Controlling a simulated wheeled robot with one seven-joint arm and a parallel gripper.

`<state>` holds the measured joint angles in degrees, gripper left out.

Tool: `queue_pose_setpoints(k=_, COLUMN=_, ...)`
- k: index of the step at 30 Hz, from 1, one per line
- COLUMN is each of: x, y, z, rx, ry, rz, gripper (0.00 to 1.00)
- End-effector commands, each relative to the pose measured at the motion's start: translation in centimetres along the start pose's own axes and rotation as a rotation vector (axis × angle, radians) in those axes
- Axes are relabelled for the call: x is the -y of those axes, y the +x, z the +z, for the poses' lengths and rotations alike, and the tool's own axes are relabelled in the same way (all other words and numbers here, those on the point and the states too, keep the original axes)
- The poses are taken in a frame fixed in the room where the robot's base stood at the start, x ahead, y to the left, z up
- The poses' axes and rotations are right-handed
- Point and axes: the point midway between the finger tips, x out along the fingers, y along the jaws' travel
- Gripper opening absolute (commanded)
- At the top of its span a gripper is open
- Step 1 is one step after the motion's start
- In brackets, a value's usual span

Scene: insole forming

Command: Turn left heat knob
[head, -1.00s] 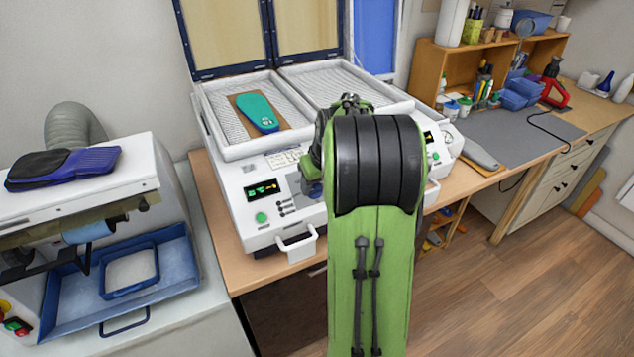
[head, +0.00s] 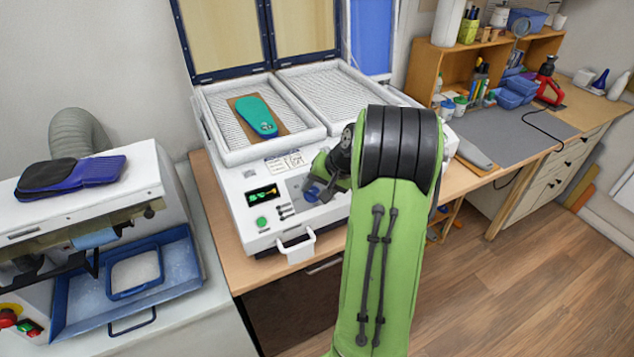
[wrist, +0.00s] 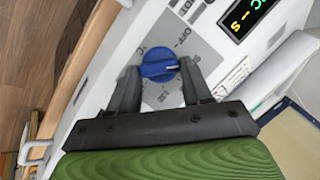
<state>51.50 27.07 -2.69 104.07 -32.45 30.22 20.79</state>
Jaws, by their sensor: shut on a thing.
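The left heat knob (head: 312,194) is a round blue dial on the white front panel of the forming press (head: 262,236), right of the left display (head: 261,195). In the wrist view the blue knob (wrist: 159,64) sits on a grey dial plate, with a pale pointer line across it. My gripper (wrist: 160,76) has one dark finger on each side of the knob and is shut on it. In the head view my gripper (head: 324,190) reaches the knob from the right, and my arm hides the panel's right part.
A teal insole (head: 256,115) lies in the press's left tray. A white handle (head: 297,246) sticks out below the panel. A green button (head: 261,222) is under the display. A blue-trayed machine (head: 190,285) stands at left; a grey mat (head: 510,135) lies at right.

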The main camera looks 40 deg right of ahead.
Motion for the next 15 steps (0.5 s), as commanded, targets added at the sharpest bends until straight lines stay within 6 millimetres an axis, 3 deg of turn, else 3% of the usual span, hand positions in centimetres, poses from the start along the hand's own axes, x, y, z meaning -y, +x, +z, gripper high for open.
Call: queue_pose_setpoints(k=15, x=-0.52, y=-0.14, z=0.07, rx=-0.001, ry=0.458, rz=-0.160, gripper=0.18)
